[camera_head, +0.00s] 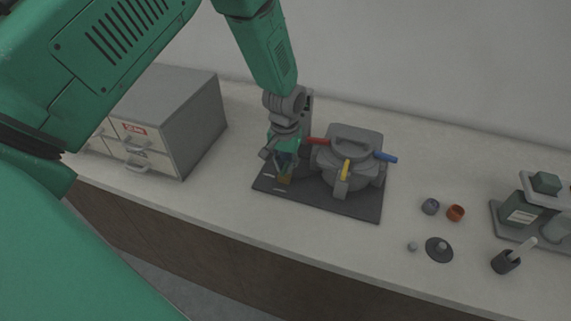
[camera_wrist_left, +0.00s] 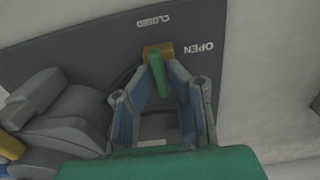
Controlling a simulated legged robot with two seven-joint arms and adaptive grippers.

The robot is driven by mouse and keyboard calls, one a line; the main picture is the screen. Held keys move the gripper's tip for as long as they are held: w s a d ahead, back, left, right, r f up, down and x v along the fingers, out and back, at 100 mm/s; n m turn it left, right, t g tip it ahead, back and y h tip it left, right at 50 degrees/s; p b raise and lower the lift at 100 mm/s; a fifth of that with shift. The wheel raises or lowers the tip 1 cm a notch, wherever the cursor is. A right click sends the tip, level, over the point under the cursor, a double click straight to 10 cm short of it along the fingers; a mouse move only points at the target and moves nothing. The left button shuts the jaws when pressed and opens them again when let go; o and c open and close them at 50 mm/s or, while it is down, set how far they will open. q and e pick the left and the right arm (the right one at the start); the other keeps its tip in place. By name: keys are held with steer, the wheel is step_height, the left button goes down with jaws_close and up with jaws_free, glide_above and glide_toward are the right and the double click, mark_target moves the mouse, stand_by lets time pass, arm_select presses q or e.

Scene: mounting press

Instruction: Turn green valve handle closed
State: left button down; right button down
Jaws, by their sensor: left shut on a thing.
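The green valve handle (camera_wrist_left: 159,76) lies between my left gripper's fingertips in the left wrist view. It extends from a small brass-coloured valve body (camera_wrist_left: 165,49), which also shows in the head view (camera_head: 285,179). The words CLOSED (camera_wrist_left: 153,21) and OPEN (camera_wrist_left: 196,48) are printed on the dark base plate (camera_wrist_left: 80,50) near the valve. My left gripper (camera_wrist_left: 161,70) is shut on the handle, its two blue-grey fingers converging on either side. In the head view my left gripper (camera_head: 285,170) reaches down at the plate's left part and hides most of the handle. My right gripper is not visible.
The grey press (camera_head: 349,160), with red (camera_head: 317,141), yellow (camera_head: 346,170) and blue (camera_head: 386,157) handles, stands right beside the gripper. A drawer cabinet (camera_head: 190,120) is on the left.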

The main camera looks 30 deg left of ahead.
mark_target(285, 166)
arm_select(q)
steer(key=shift+w+r, duration=0.1)
steer(key=shift+w, duration=0.1)
stand_by(0.3)
steer(key=c, duration=1.6)
jaws_free()
steer(key=shift+r, duration=0.35)
step_height(285, 166, up, 11)
